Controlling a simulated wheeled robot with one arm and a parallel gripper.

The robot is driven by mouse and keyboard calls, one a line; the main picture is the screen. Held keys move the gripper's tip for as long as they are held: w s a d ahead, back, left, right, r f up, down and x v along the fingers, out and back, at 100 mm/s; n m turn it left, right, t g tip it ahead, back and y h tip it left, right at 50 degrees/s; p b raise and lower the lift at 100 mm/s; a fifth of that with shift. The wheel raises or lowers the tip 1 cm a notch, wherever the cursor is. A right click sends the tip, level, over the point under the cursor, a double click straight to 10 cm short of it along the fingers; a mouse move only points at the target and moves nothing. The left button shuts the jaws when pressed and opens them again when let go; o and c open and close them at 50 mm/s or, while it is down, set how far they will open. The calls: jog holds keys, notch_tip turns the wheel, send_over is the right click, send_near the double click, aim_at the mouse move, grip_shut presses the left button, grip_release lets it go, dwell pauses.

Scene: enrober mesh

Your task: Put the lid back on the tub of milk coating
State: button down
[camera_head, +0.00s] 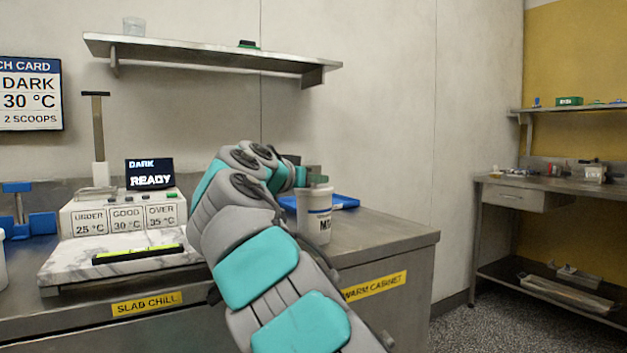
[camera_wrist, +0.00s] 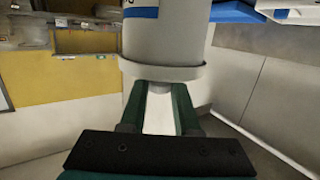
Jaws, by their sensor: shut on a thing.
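The white tub (camera_head: 315,220) with a blue band and a partly hidden label starting with "M" stands upright at the right part of the steel counter. It also shows in the wrist view (camera_wrist: 165,38), upside down. The pale lid (camera_wrist: 160,71) lies across the tub's mouth, with its rim against the tub wall. I cannot tell whether it is fully seated. My gripper (camera_wrist: 158,98) is shut on the lid's small knob, with a green finger on each side. In the head view my gripper (camera_head: 315,177) is just above the tub, partly hidden by my arm.
A blue tray (camera_head: 345,202) lies behind the tub. A marble slab (camera_head: 75,262) with a dark bar-shaped tool (camera_head: 138,255) is at left, before the "DARK READY" display (camera_head: 150,173). A wall shelf (camera_head: 210,48) hangs above. The counter's right end is clear.

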dwell(0.9)
jog(key=c, duration=0.6)
grip_release()
jog(key=shift+o, duration=0.5)
jog(key=o, duration=0.4)
jog(key=shift+r, duration=0.15)
jog(key=shift+r+p, duration=2.95)
jog(key=shift+r, duration=0.45)
